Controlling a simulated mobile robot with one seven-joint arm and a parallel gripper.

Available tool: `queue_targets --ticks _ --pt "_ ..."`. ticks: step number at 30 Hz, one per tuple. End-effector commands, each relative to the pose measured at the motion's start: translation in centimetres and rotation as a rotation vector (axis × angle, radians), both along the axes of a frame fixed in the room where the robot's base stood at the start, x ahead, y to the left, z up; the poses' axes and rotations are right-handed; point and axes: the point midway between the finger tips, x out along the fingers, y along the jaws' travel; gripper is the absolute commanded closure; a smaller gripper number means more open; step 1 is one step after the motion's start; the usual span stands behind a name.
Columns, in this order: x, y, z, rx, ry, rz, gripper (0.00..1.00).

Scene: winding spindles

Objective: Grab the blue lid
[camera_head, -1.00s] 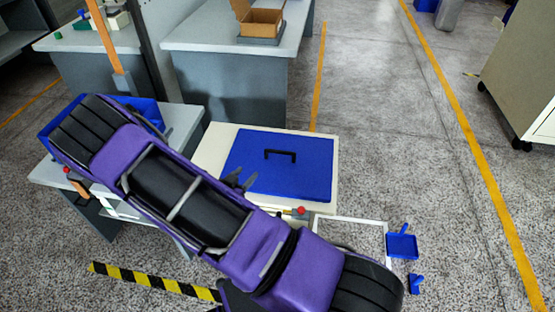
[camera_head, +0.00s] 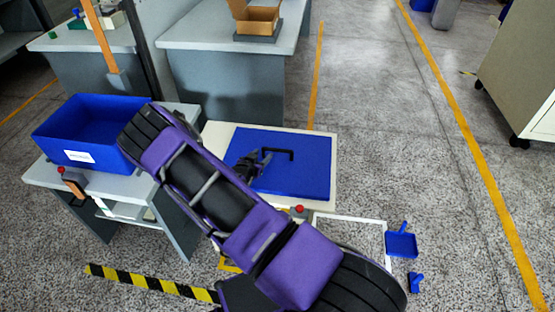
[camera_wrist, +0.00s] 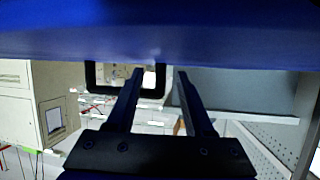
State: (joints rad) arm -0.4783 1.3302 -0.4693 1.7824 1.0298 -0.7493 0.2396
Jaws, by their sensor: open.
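The blue lid (camera_head: 305,175) lies flat on a white-topped stand and carries a black bar handle (camera_head: 278,151). My gripper (camera_head: 256,161) is low over the lid, just left of the handle in the head view. In the wrist view the lid (camera_wrist: 160,40) fills the top edge, with the handle (camera_wrist: 110,92) showing below it. My gripper's two fingers (camera_wrist: 161,74) are apart and hold nothing. One handle post appears between the fingertips; I cannot tell whether it is within their reach. My arm covers the left front part of the stand.
A blue bin (camera_head: 85,135) stands on a grey table (camera_head: 50,178) at the left. A workbench (camera_head: 225,45) with an open cardboard box (camera_head: 258,22) is behind. Blue dustpan (camera_head: 401,245) and floor to the right are clear of my arm. A white cabinet (camera_head: 520,80) stands far right.

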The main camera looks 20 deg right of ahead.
Motion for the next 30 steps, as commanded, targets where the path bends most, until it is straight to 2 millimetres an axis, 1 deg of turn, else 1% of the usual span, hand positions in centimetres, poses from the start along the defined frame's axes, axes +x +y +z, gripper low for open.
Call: queue_targets --ticks 3,8,9,11,12,17,18,30 --pt "0.34 -0.36 -0.21 0.001 0.000 0.000 0.48" --pt "0.33 -0.34 -0.18 0.000 0.000 0.000 0.48" --pt "0.33 -0.34 -0.18 0.000 0.000 0.000 0.52" --pt "0.33 -0.34 -0.17 0.000 0.000 0.000 0.62" --pt "0.32 -0.33 -0.17 0.000 0.000 0.000 0.70" --pt "0.31 -0.32 -0.17 0.000 0.000 0.000 0.98" --pt "0.31 -0.32 -0.17 0.000 0.000 0.000 1.00" --pt "0.31 -0.32 -0.16 0.000 0.000 0.000 1.00"
